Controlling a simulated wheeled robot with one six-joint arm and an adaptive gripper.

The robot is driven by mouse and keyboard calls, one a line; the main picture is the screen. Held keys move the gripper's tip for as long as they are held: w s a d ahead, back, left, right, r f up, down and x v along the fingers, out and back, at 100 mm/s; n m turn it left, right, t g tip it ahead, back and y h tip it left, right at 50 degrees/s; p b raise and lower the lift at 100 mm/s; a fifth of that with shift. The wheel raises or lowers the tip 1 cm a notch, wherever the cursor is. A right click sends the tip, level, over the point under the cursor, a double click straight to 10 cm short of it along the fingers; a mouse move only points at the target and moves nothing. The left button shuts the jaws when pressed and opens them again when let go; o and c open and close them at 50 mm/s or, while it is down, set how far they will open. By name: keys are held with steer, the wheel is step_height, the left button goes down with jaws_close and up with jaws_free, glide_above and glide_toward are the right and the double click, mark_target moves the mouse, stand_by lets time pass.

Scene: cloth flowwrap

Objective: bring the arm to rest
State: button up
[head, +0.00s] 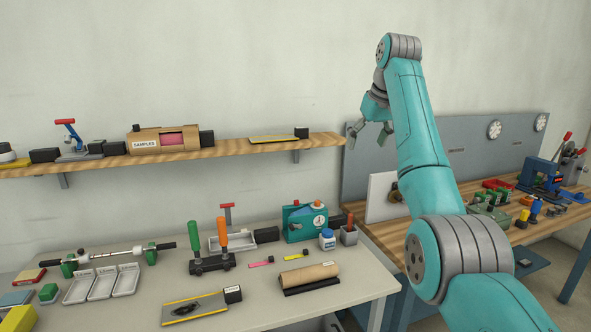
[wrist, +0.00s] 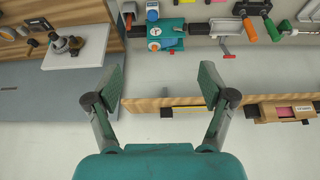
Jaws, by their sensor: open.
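My gripper (head: 370,134) is raised in front of the wall, near the right end of the wooden shelf in the head view. Its two fingers are spread apart with nothing between them. In the wrist view my gripper (wrist: 160,84) shows both fingers wide open and empty. My teal arm stands bent upward on the right of the head view. No cloth shows in my gripper.
The wall shelf (head: 240,150) carries a samples box (head: 158,141) and a yellow-edged tray (head: 273,138). The left bench (head: 360,283) holds screwdrivers, a roll (head: 309,274) and a teal device (head: 305,222). A second workbench (head: 540,235) stands right. The wall above is clear.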

steer(key=w+f+t, duration=0.1)
steer(key=w+f, duration=0.1)
steer(key=f, duration=0.8)
steer(key=w+f, duration=0.2)
steer(key=f, duration=0.8)
steer(key=s+f, duration=0.3)
steer(key=f, duration=0.6)
steer(key=s+f+m+t, duration=0.1)
steer(key=s+f, duration=0.1)
steer(key=f, duration=0.8)
steer(key=s+f+t, duration=0.1)
steer(key=s+f, duration=0.2)
steer(key=f, duration=0.7)
steer(key=shift+s+m, duration=0.3)
steer(key=shift+s, duration=0.05)
steer(key=s+f+t, duration=0.2)
steer(key=s+f, duration=1)
steer(key=s+f+m+t+h, duration=0.1)
steer(key=s+f, duration=0.1)
steer(key=s, duration=1.3)
steer(key=s+f+t, duration=0.1)
steer(key=s+f, duration=0.1)
steer(key=s, duration=1.3)
steer(key=s+r+t, duration=0.3)
steer(key=s+r, duration=1.7)
steer(key=s, duration=0.5)
steer(key=shift+d+r+m, duration=0.2)
steer(key=shift+d+m, duration=0.05)
steer(key=shift+m, duration=0.15)
